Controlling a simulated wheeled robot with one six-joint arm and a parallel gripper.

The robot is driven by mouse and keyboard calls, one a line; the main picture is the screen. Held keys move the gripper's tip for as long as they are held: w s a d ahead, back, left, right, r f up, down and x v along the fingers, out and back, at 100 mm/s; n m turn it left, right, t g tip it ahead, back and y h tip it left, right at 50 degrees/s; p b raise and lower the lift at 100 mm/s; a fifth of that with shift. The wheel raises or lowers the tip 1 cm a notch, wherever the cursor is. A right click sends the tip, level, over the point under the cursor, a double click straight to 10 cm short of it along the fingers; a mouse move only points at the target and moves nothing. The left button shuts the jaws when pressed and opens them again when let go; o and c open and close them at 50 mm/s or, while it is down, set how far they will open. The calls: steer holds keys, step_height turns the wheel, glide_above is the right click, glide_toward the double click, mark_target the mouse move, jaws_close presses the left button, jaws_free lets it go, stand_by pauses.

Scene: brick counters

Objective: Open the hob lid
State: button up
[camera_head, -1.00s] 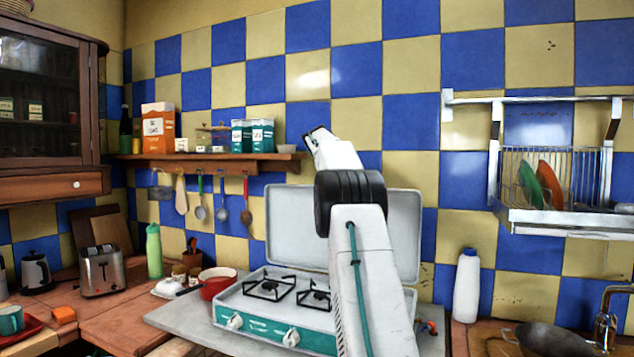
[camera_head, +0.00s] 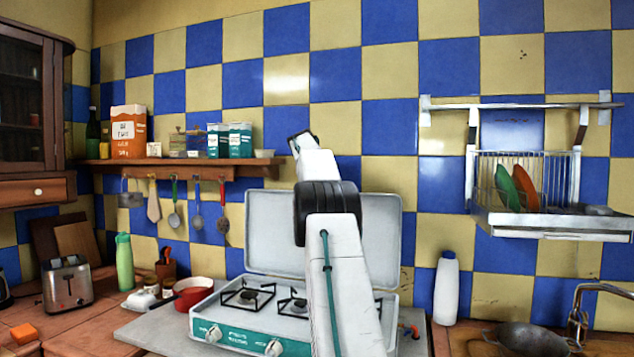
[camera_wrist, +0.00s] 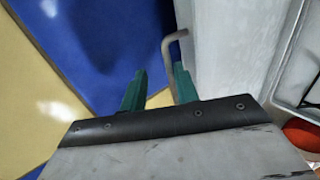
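The hob (camera_head: 235,335) has a white body and a teal front with knobs. Its pale hob lid (camera_head: 275,235) stands upright at the back, leaving the burners uncovered. In the wrist view, the lid (camera_wrist: 235,50) is a pale panel right of my gripper (camera_wrist: 159,86). A bent handle (camera_wrist: 168,42) sticks out from the lid's edge just beyond the fingertips, close to the right finger. I cannot tell whether they touch. The two green fingers are apart with nothing between them. In the head view my arm covers part of the hob and lid and hides the gripper.
A red pan (camera_head: 193,292) stands left of the hob, and a white bottle (camera_head: 446,290) stands to its right. A shelf (camera_head: 185,167) with hanging utensils is on the wall at the left. A dish rack (camera_head: 525,222) hangs at the right.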

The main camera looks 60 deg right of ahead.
steer(key=shift+w+a+f, duration=0.1)
steer(key=shift+a, duration=0.05)
steer(key=v, duration=0.7)
steer(key=shift+a+r, duration=0.25)
stand_by(0.6)
